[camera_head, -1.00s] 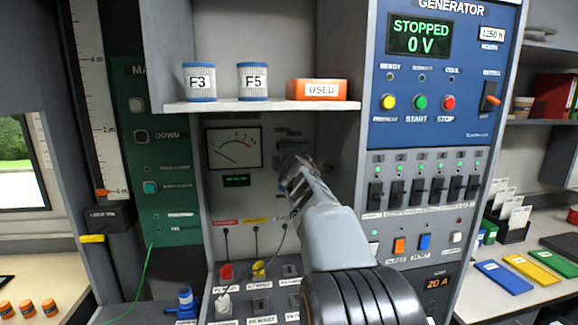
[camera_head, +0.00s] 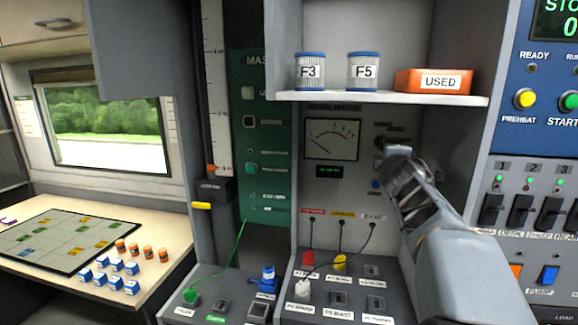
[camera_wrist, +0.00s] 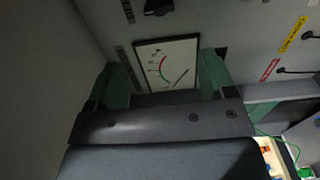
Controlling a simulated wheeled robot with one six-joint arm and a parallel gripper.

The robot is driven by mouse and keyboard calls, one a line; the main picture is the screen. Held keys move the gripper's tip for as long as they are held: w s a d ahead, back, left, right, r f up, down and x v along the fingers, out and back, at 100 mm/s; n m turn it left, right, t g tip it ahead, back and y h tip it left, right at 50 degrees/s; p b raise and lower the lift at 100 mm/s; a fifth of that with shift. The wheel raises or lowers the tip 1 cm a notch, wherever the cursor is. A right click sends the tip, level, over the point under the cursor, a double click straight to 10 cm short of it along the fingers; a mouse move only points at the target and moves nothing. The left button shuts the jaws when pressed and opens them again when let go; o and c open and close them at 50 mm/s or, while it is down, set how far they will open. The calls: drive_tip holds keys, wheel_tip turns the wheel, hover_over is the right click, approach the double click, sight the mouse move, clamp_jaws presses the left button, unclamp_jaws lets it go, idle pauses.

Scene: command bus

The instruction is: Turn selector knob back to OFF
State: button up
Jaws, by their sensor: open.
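The dark selector knob (camera_head: 379,143) is on the grey test panel, just right of the analogue meter (camera_head: 331,138). My gripper (camera_head: 397,160) is right in front of it and hides part of it. In the wrist view, my gripper (camera_wrist: 163,80) is open, with its two green-padded fingers apart and nothing between them. The meter face (camera_wrist: 168,62) shows beyond the fingers. A dark knob (camera_wrist: 158,7) is cut by the top edge there, outside the fingers. Its pointer and position labels are too small to read. I cannot tell whether a finger touches it.
A shelf (camera_head: 300,96) with two labelled cans and an orange USED box (camera_head: 433,81) overhangs the panel. Cables and coloured plugs (camera_head: 307,258) are below. The blue generator panel (camera_head: 550,75) and breaker switches (camera_head: 523,210) are at the right.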

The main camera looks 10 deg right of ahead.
drive_tip(key=s+a+f+m+g+y, duration=0.4)
drive_tip(key=s+a+f+m+g, duration=0.2)
drive_tip(key=s+a+f, duration=0.5)
drive_tip(key=s+a+f+m+g+y, duration=0.3)
drive_tip(key=s+a+f+m+g, duration=0.3)
drive_tip(key=s+a+f, duration=0.5)
drive_tip(key=a+f+m, duration=0.1)
drive_tip(key=a+f, duration=0.2)
drive_tip(key=f, duration=0.5)
drive_tip(key=shift+s+y, duration=0.15)
drive_tip(key=shift+y, duration=0.25)
